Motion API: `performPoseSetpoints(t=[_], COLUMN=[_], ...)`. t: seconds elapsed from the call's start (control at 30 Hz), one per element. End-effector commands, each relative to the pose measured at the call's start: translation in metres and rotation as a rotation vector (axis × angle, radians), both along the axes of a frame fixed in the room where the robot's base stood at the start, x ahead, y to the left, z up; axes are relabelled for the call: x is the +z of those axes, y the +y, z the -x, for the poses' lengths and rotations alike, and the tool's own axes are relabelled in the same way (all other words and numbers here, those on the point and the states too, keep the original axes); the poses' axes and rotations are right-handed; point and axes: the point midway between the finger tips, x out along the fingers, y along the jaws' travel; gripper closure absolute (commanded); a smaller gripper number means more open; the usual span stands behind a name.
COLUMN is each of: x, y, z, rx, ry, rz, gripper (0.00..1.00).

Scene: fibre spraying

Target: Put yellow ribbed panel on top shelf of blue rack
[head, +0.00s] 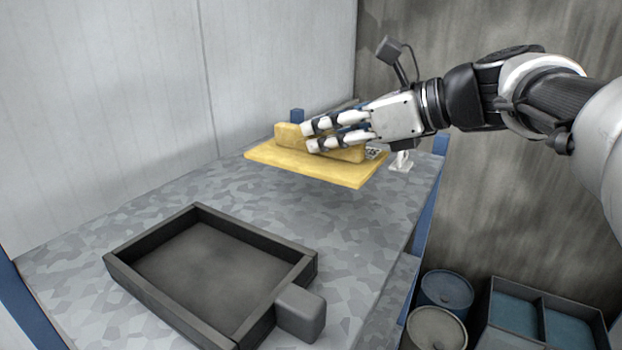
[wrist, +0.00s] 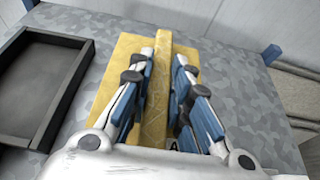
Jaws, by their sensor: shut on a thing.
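The yellow ribbed panel (head: 310,168) is a flat yellow plate with one raised rib along its top. It is over the back part of the blue rack's grey mottled top shelf (head: 190,200). I cannot tell whether it touches the shelf. My gripper (head: 308,138) reaches in from the right and is shut on the rib. In the wrist view the fingers of my gripper (wrist: 168,65) lie on both sides of the rib, and the panel (wrist: 112,75) spreads out beneath them. Part of the panel's middle is hidden by the fingers.
A dark open tray (head: 160,300) with a block handle sits at the shelf's front left. A small white fixture (head: 401,161) stands right of the panel. Drums (head: 446,290) and a dark divided bin (head: 540,318) stand on the floor at right. Walls close off the back.

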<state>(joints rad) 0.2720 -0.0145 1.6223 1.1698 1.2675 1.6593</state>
Motion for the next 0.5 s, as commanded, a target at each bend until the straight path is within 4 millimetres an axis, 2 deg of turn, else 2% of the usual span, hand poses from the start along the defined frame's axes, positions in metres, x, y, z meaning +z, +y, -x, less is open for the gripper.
performPoseSetpoints(t=[0.1, 0.2, 0.5], x=[-0.027, -0.042, -0.068], y=[0.0, 0.0, 0.0], z=[0.0, 0.0, 0.0], rx=[-0.001, -0.001, -0.001], ry=[0.0, -0.002, -0.001], rz=[-0.004, -0.004, -0.003], gripper=[1.0, 1.0, 1.0])
